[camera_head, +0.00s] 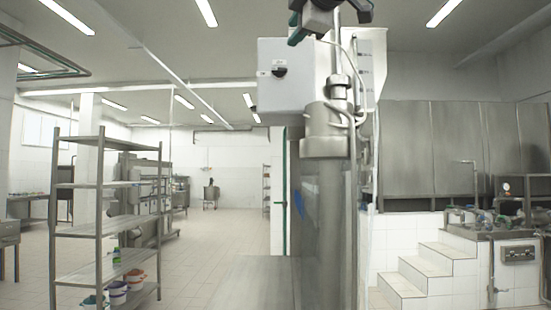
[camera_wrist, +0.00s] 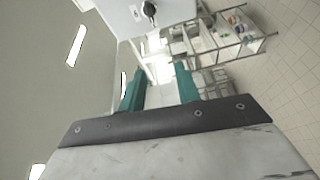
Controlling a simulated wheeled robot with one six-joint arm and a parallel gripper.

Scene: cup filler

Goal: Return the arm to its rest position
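My gripper (camera_wrist: 158,85) shows in the wrist view as two teal fingers beyond a dark plate. The fingers stand apart with a clear gap, and nothing shows between them. In the head view, a dark piece with teal parts at the top edge looks like the end of my arm; most of the arm is out of frame. A light grey control box (camera_head: 285,92) with a black knob is just below it, in front of a metal column. The box also shows at the top of the wrist view (camera_wrist: 128,16), beyond the fingers.
A metal shelf rack (camera_head: 99,189) with buckets low down stands at the left. White tiled steps (camera_head: 425,270) and a unit with pipes and valves (camera_head: 507,220) are at the right. Large grey metal panels (camera_head: 440,150) line the right back.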

